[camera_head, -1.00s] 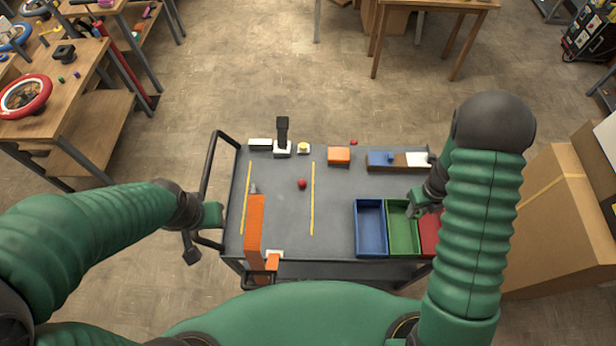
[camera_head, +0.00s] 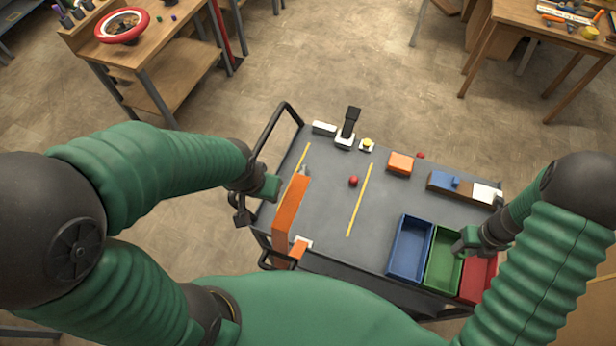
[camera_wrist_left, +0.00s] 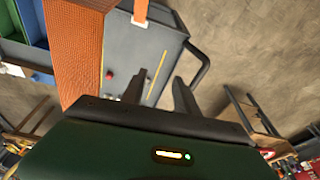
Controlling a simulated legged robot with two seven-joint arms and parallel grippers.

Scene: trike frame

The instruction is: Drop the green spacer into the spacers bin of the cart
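A small green piece (camera_head: 159,18), perhaps the green spacer, lies on the wooden workbench at upper left, beside a purple one. The cart (camera_head: 325,195) carries a blue bin (camera_head: 410,250), a green bin (camera_head: 443,262) and a red bin (camera_head: 475,280); no label tells which is for spacers. My right gripper (camera_head: 463,243) hangs over the green bin; its finger gap is unclear. My left gripper (camera_head: 241,208) is by the cart's left handle, away from the bins. In the left wrist view its two fingers (camera_wrist_left: 158,92) stand apart with nothing between them.
A red-rimmed wheel (camera_head: 122,26) lies on the workbench (camera_head: 150,50). Open floor (camera_head: 330,60) lies behind the cart.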

